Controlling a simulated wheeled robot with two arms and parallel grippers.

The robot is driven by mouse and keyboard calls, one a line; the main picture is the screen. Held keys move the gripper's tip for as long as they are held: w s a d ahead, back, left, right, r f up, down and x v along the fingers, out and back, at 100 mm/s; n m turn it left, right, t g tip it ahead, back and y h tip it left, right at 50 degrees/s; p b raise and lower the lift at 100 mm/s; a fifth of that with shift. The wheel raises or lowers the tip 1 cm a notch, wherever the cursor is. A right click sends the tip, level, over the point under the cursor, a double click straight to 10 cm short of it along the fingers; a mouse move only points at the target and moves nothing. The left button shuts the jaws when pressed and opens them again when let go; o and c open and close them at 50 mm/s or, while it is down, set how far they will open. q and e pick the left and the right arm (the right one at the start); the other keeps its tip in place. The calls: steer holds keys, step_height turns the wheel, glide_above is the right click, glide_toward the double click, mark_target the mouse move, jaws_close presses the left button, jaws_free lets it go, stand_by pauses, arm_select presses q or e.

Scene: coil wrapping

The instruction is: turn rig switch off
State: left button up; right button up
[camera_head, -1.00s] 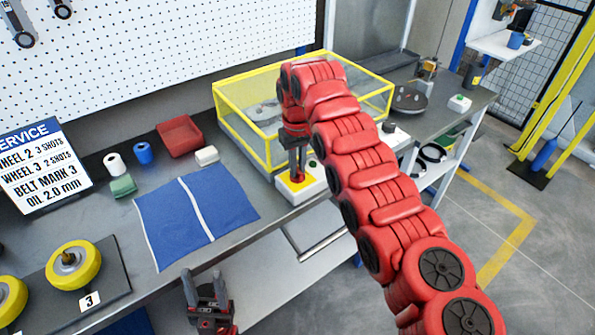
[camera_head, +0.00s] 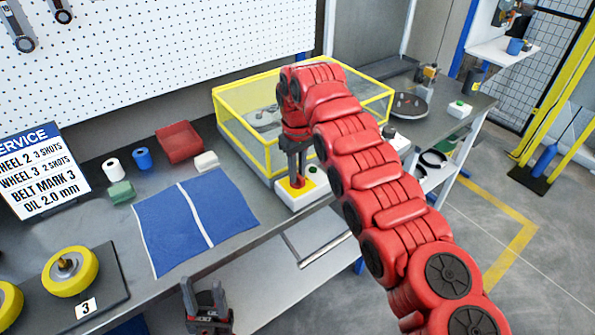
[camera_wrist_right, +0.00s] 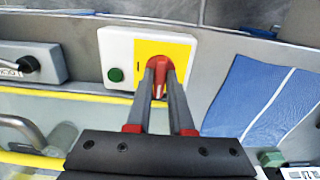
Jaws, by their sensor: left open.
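The rig switch (camera_wrist_right: 159,76) is a red knob on a yellow plate, on a white box (camera_head: 284,195) with a green button beside it. The box stands at the bench edge, in front of the yellow-framed guard. My right gripper (camera_wrist_right: 161,72) comes down on the switch, one finger on each side of the red knob, and looks shut on it. In the head view, the right fingers (camera_head: 297,182) partly hide the knob. My left gripper (camera_head: 204,285) is open and empty at the bottom, in front of the bench edge.
The yellow-framed clear guard (camera_head: 258,143) stands right behind the switch box. A blue cloth (camera_head: 180,235) lies to its left. A red tray (camera_head: 180,143), a white block (camera_head: 206,161) and yellow wheels (camera_head: 70,273) are farther left. A round grey plate (camera_head: 402,106) lies at right.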

mark_target(298, 174)
steer(key=o, duration=0.3)
steer(key=shift+o, duration=0.2)
steer(key=shift+r, duration=0.6)
steer(key=r, duration=0.2)
steer(key=r+p, duration=0.1)
steer(key=r, duration=0.1)
steer(key=shift+a+r, duration=0.2)
steer(key=shift+r, duration=0.15)
step_height(298, 174, up, 12)
steer(key=p, duration=1.1)
steer(key=shift+d+f, duration=0.2)
steer(key=shift+f, duration=0.05)
